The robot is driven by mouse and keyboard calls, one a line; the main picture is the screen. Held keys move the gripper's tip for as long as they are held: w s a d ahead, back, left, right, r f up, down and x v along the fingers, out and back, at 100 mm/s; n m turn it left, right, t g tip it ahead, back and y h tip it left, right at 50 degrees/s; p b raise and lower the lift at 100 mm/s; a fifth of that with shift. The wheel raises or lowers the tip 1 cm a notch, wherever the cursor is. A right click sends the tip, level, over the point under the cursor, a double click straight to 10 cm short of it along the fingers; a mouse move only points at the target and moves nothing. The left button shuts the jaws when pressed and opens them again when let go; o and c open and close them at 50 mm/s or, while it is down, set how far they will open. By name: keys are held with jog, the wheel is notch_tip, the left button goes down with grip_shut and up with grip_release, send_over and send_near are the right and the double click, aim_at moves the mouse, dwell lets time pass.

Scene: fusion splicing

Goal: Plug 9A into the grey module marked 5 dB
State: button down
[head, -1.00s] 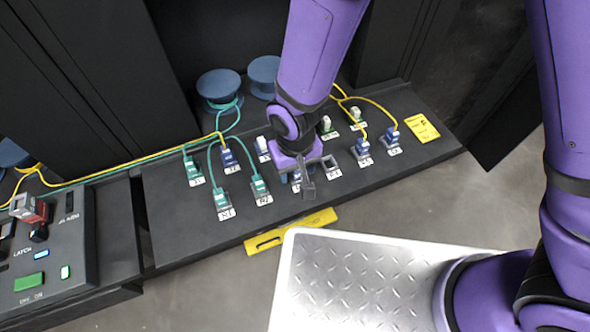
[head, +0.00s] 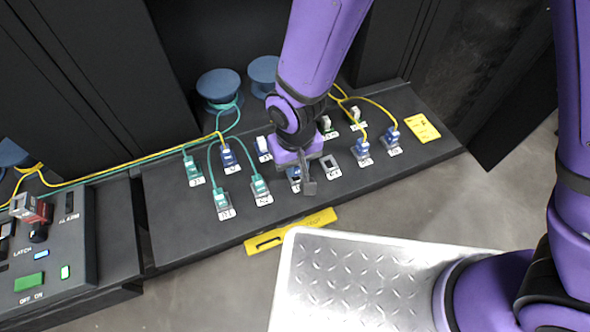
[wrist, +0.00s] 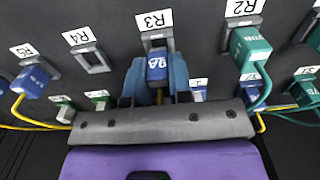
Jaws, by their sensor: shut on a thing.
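Plug 9A (wrist: 157,68) is a small blue plug with a white label, held between the two blue fingers of my gripper (wrist: 157,82) in the wrist view. It is at the grey socket frame (wrist: 156,40) labelled R3. I cannot tell whether it is seated in it or just in front. A yellow cord shows behind it. In the head view my gripper (head: 305,180) is low over the middle of the sloped dark panel, and it hides most of the plug. I cannot read a 5 dB marking on any module.
An empty grey frame (wrist: 93,59) labelled R4 is beside R3. A teal plug (wrist: 249,50) sits at R2 and a blue plug (wrist: 31,82) at R5. Teal and yellow cables cross the panel (head: 225,205). A control box (head: 55,255) is at left and a metal plate (head: 370,280) in front.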

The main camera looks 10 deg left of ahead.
jog(key=shift+r, duration=2.1)
